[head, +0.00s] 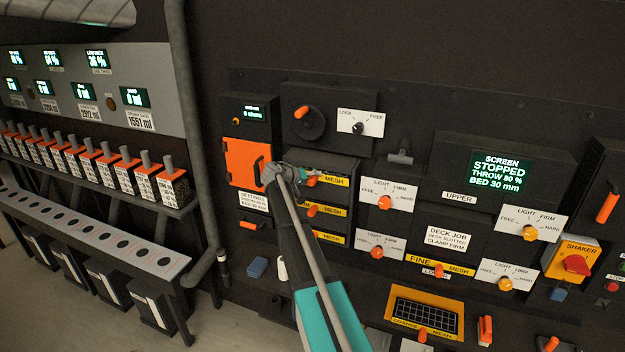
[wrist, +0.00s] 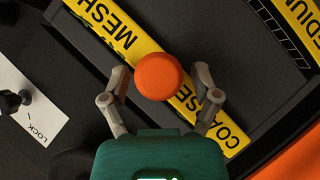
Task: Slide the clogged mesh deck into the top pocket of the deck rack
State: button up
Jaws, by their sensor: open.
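The deck rack (head: 347,222) has stacked pockets with yellow-labelled deck fronts. A deck front marked MESH (head: 338,181) is at the top pocket. In the wrist view, its yellow strip reads COARSE MESH (wrist: 235,142), with dark green specks at the MESH end. How deep the deck sits cannot be told. Its round orange knob (wrist: 158,77) lies between my gripper's spread fingers. My gripper (wrist: 161,90) is open, with visible gaps beside the knob. In the head view my gripper (head: 306,177) is at the top pocket and partly covers it.
An orange door (head: 246,163) is left of the rack. A LOCK/FREE dial (head: 357,127) is above it, and LIGHT/FIRM dials (head: 388,195) are to its right. Another coarse mesh deck (head: 426,314) lies in an orange frame lower right. The display (head: 497,172) reads SCREEN STOPPED.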

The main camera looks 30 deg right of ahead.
jog(key=s+a, duration=0.6)
jog(key=a, duration=0.2)
jog(key=shift+s+a, duration=0.25)
jog(key=shift+s, duration=0.05)
dwell(0.3)
dwell(0.9)
jog(key=s+a+f+n+g+y+b, duration=0.1)
jog(key=s+a+f+n+y+b, duration=0.1)
jog(key=s+a+f+y+b, duration=0.4)
jog(key=s+a+f+n+g+y+b, duration=0.1)
jog(key=s+a+f+n+y+b, duration=0.2)
jog(key=s+a+f, duration=1.4)
jog(key=s+a+y+b, duration=0.3)
jog(key=s+a+y, duration=0.1)
jog(key=s+a, duration=0.1)
jog(key=shift+s+n, duration=0.3)
jog(key=shift+s, duration=0.2)
